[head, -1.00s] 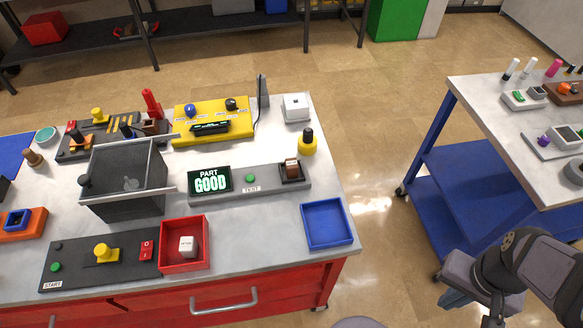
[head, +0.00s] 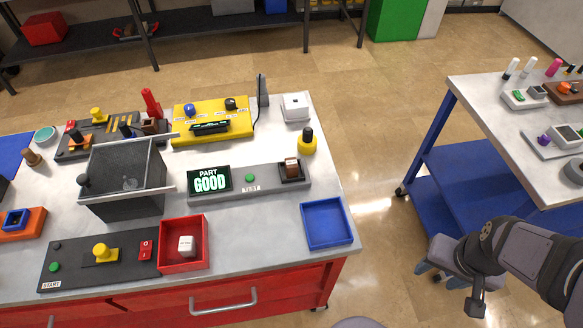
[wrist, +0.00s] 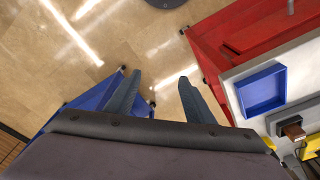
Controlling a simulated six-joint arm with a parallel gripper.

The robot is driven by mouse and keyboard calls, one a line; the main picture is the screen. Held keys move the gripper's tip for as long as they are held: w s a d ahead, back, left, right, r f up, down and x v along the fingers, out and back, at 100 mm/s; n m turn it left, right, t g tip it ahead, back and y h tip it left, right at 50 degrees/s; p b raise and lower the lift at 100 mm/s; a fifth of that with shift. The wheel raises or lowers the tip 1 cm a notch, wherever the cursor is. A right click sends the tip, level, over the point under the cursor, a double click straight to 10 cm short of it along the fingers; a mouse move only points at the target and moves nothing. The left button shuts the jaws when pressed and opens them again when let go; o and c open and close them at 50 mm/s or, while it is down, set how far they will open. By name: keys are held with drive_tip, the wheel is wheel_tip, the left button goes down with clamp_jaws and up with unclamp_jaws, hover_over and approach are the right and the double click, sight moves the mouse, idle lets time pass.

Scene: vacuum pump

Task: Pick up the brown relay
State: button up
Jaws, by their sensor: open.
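The brown relay (head: 291,167) sits upright in a dark socket at the right end of the grey test strip, beside the lit "PART GOOD" display (head: 209,181). It also shows in the wrist view (wrist: 293,131), at the right. My gripper (head: 437,277) is at the lower right of the head view, off the bench and well to the right of the relay.
An empty blue tray (head: 327,223) lies at the bench's right front corner. A yellow-black bottle (head: 307,141) stands just behind the brown relay. A blue cart (head: 470,160) stands right of an open floor gap.

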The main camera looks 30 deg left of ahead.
drive_tip(key=w+a+f+n+t+y, duration=0.1)
drive_tip(key=w+a+f+n+t, duration=0.1)
drive_tip(key=w+a, duration=0.45)
drive_tip(key=n+t+y+b, duration=0.3)
drive_tip(key=n+t+y, duration=0.1)
drive_tip(key=t+y, duration=0.1)
approach(293, 167)
drive_tip(key=w+d+f, duration=0.2)
drive_tip(key=w+d, duration=0.1)
drive_tip(key=w+d+f, duration=0.3)
drive_tip(key=shift+d+f, duration=0.25)
drive_tip(key=shift+d, duration=0.05)
drive_tip(key=s+a+y, duration=0.1)
drive_tip(key=a, duration=0.1)
drive_tip(key=s+a+r+n+y, duration=0.1)
drive_tip(key=a, duration=0.2)
drive_tip(key=s+a+t+y, duration=0.1)
drive_tip(key=a, duration=0.2)
drive_tip(key=shift+s+r+n+b, duration=0.3)
drive_tip(key=shift+s+n+b, duration=0.05)
drive_tip(key=shift+s+n, duration=0.05)
drive_tip(key=shift+w+p+x, duration=0.2)
drive_tip(key=shift+p+x, duration=1.4)
drive_tip(key=shift+x, duration=1.35)
drive_tip(key=shift+w+a+f, duration=0.2)
drive_tip(key=shift+w+a, duration=0.1)
drive_tip(key=shift+w, duration=0.15)
drive_tip(key=shift+c, duration=0.5)
drive_tip(key=c, duration=1)
clamp_jaws()
